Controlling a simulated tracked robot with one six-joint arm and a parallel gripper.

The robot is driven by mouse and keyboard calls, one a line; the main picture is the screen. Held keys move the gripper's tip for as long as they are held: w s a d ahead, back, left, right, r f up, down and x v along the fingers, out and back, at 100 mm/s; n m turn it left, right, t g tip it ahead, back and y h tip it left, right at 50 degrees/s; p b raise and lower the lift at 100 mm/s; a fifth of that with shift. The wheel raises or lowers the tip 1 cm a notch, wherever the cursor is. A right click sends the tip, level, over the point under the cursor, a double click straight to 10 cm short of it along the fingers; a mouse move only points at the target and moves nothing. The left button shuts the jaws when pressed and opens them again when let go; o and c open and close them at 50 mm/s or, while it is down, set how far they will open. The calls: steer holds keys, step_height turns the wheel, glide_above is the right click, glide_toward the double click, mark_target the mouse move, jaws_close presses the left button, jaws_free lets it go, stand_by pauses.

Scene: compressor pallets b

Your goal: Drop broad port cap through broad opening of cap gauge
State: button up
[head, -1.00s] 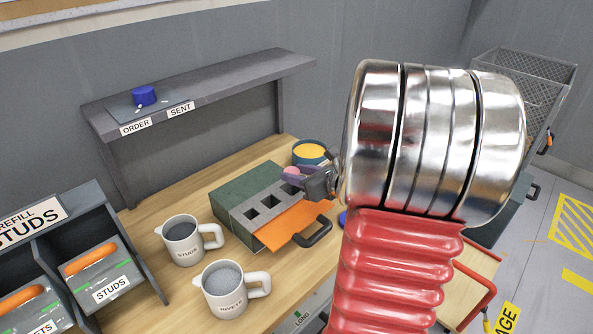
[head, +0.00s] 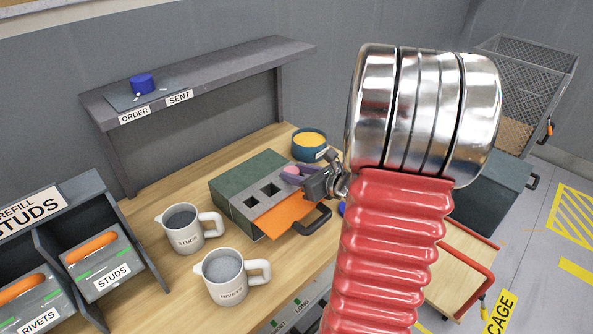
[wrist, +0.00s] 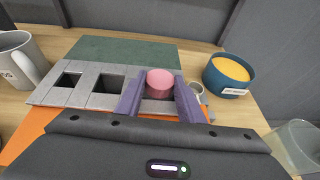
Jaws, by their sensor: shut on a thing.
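A pink round cap (wrist: 160,82) sits between the two purple fingers of my gripper (wrist: 160,98), which is shut on it. The cap also shows in the head view (head: 291,169). The cap gauge is a green block (wrist: 125,50) with a grey slotted strip along its front; in the head view the block (head: 240,178) lies on the bench. Two dark square openings, the left one (wrist: 68,80) and a wider one (wrist: 107,86), show left of my gripper. My gripper and the cap are over the strip's right end, hiding most of it; the gap below cannot be judged.
An orange tray (head: 285,215) with a black handle juts from the gauge's front. A blue bowl (head: 310,150) with yellow contents stands close right of the gauge. Mugs marked STUDS (head: 183,232) and RIVETS (head: 222,278) stand left and in front. A shelf (head: 215,75) runs behind.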

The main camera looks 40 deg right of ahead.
steer(key=shift+f, duration=0.1)
steer(key=o, duration=1)
steer(key=shift+s, duration=0.1)
steer(key=shift+o, duration=0.4)
steer(key=v, duration=1.3)
steer(key=shift+s+r, duration=0.2)
steer(key=shift+s, duration=0.05)
steer(key=shift+a, duration=0.1)
